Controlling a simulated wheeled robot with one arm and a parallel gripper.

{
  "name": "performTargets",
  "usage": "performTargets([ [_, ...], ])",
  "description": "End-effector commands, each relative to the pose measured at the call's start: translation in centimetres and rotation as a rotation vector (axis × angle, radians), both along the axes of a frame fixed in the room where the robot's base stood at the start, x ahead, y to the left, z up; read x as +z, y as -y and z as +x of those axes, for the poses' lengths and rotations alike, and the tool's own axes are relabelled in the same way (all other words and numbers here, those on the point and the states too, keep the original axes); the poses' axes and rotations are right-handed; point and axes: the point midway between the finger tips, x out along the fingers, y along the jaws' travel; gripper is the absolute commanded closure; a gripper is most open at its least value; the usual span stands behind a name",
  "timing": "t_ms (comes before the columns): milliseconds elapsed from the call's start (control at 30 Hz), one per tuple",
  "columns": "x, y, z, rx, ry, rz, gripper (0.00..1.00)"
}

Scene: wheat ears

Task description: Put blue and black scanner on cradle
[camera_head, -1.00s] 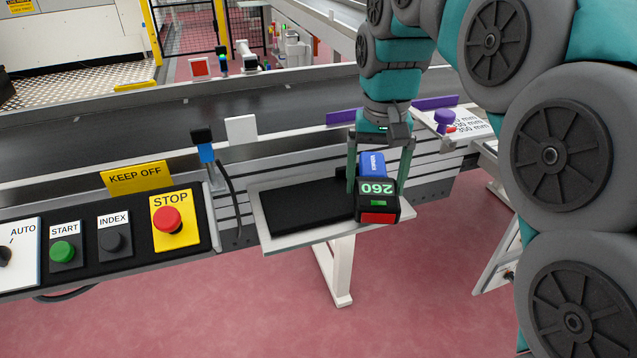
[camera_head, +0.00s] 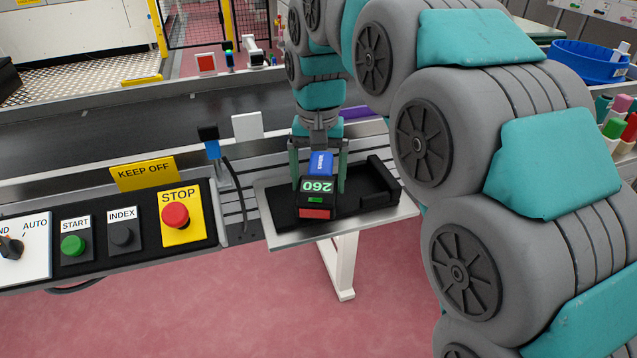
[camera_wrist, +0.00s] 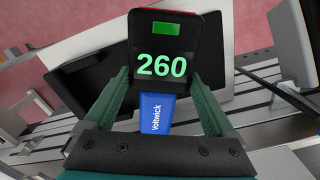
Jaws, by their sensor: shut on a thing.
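The blue and black scanner (camera_head: 318,188) has a blue handle, a black head with a green "260" display and a red front. It also shows in the wrist view (camera_wrist: 163,45). My gripper (camera_head: 318,172) is shut on it, one green finger on each side. The scanner is over the left-middle part of the shelf; I cannot tell whether it touches the surface below. The black cradle (camera_head: 381,183), with a raised wall, is on the right part of the shelf, right of the scanner. The wrist view shows a black surface behind the left finger.
The small grey shelf (camera_head: 295,238) sticks out from the conveyor. Left of it are a blue sensor (camera_head: 211,146) on a post with a cable, and a control panel with a red STOP button (camera_head: 175,215). My arm fills the right side.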

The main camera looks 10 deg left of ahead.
Motion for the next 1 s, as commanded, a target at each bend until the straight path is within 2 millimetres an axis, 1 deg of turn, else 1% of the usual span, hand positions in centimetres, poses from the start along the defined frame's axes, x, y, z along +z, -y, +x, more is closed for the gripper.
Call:
performTargets([
  [100, -1.2, 0.0, -0.1, 0.0, -0.003, -0.001, 0.84],
  [167, -1.6, 0.0, -0.1, 0.0, -0.001, -0.001, 0.84],
  [500, -1.9, 0.1, 0.0, 0.0, 0.0, -0.001, 0.84],
  [533, -1.8, 0.0, 0.0, 0.0, -0.001, 0.0, 0.07],
  [600, -1.8, 0.0, 0.0, 0.0, -0.001, -0.001, 0.0],
  [833, -1.8, 0.0, 0.0, 0.0, -0.001, -0.001, 0.0],
  [933, -1.4, 0.0, 0.0, 0.0, 0.0, 0.0, 0.0],
  [1000, -0.8, 0.0, 0.1, -0.001, 0.001, 0.0, 0.0],
])
